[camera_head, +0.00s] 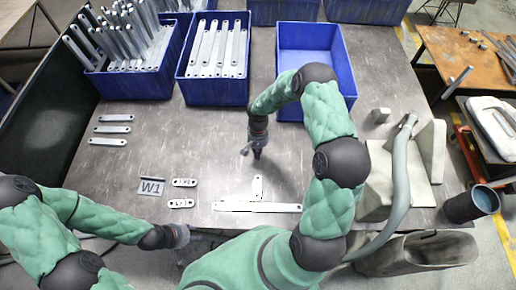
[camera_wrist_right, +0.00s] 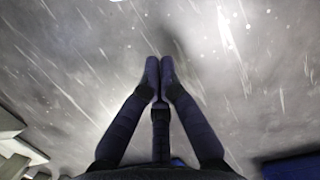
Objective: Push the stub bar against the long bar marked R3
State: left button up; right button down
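A long pale bar (camera_head: 280,207) lies left to right near the front of the table; I cannot read a mark R3 on it. A short stub bar (camera_head: 258,185) lies crosswise just behind its middle, its near end at or very close to the long bar; I cannot tell whether they touch. My right gripper (camera_head: 257,154) points down behind the stub bar, apart from it. In the right wrist view its fingertips (camera_wrist_right: 159,68) are together with nothing between them. My left gripper (camera_head: 181,236) is at the table's front edge, its fingers unclear.
Two short marked bars (camera_head: 184,182) lie beside a W1 plate (camera_head: 151,187). Three bars (camera_head: 113,118) lie at the left. Blue bins of bars (camera_head: 215,93) and an empty-looking blue bin (camera_head: 345,75) stand at the back. A grey bracket-like fixture (camera_head: 382,190) stands at the right.

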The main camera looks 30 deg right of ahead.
aim_at(258, 176)
jog(key=x, duration=0.3)
jog(key=shift+s+a, duration=0.1)
jog(key=shift+s, duration=0.1)
jog(key=shift+s+a+r, duration=0.15)
jog(key=shift+s+a, duration=0.45)
jog(key=shift+s, duration=0.35)
jog(key=shift+s+a, duration=0.35)
jog(key=shift+s, duration=0.2)
jog(key=shift+s+a+b, duration=0.2)
jog(key=shift+s+a, duration=0.1)
jog(key=shift+s, duration=0.25)
jog(key=shift+s+a+b, duration=0.15)
jog(key=shift+s+a, duration=0.15)
jog(key=shift+s, duration=0.25)
